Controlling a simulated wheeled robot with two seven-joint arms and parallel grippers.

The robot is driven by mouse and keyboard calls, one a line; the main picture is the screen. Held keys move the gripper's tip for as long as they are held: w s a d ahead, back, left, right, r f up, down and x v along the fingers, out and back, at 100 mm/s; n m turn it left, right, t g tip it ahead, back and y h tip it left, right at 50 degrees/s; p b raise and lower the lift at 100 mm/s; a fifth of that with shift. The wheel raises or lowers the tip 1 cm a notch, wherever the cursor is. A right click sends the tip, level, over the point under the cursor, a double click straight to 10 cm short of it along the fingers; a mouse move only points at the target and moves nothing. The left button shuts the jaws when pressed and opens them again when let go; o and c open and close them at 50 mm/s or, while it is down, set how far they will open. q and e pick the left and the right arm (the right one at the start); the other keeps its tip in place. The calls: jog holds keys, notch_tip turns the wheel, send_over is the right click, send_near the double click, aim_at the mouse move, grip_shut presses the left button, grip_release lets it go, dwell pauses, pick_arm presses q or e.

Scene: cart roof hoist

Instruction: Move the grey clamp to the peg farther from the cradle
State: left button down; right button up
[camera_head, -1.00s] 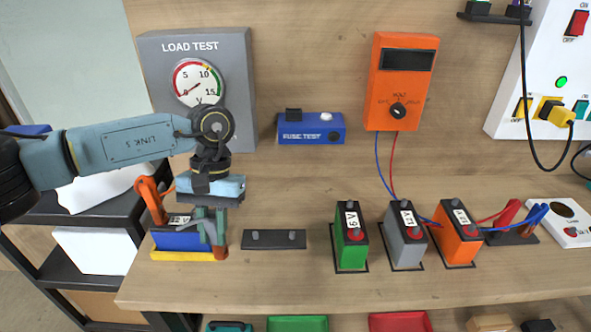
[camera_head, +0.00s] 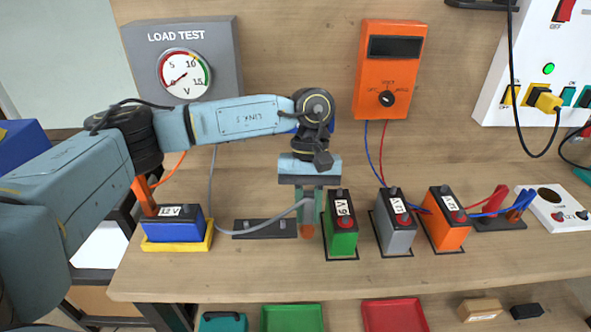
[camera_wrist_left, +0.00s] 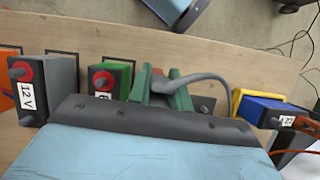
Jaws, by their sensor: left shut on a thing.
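My left gripper (camera_head: 308,215) is shut on the grey clamp (camera_wrist_left: 160,82), whose grey cable (camera_head: 260,230) loops left from it. The clamp itself is mostly hidden by the fingers in the head view. The dark peg plate (camera_head: 240,234) with two short pegs lies on the bench just left of the gripper. The gripper is near the plate's right end, close beside the green battery (camera_head: 342,242). The yellow cradle (camera_head: 177,246) holds the blue 12 V battery (camera_head: 174,231) at the left. An orange clamp (camera_head: 143,196) is at that battery's left end.
A grey battery (camera_head: 396,236) and an orange battery (camera_head: 449,236) stand right of the green one. The load test meter (camera_head: 185,78) and an orange tester (camera_head: 388,68) are at the back. The bench front between cradle and plate is clear.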

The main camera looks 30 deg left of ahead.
pick_arm(q)
jog(key=n, duration=0.2)
jog(key=n+h, duration=0.1)
jog(key=shift+w+a+f+t, duration=0.15)
jog(key=shift+a+f+t, duration=0.05)
jog(key=shift+f+t, duration=0.1)
jog(key=n, duration=0.1)
jog(key=n+t, duration=0.1)
jog(key=n, duration=0.1)
jog(key=w+n+h, duration=0.1)
jog(key=n, duration=0.1)
jog(key=shift+a+t, duration=0.25)
jog(key=shift+t, duration=0.05)
jog(key=shift+w+a+n+t, duration=0.2)
jog(key=shift+n+t, duration=0.3)
jog(key=shift+n, duration=0.6)
jog(key=w+a+r+n+t+y, duration=0.1)
jog(key=a+n+t+y, duration=0.1)
jog(key=n, duration=0.8)
jog(key=w+a+r+n+t+y+b, duration=0.1)
jog(key=a+n, duration=0.4)
jog(key=n, duration=0.5)
jog(key=shift+w+a+r+n+t+y, duration=0.3)
jog(key=shift+w+r+t+y, duration=0.35)
jog(key=shift+t, duration=0.55)
jog(key=shift+w+f, duration=0.1)
jog(key=shift+f, duration=0.05)
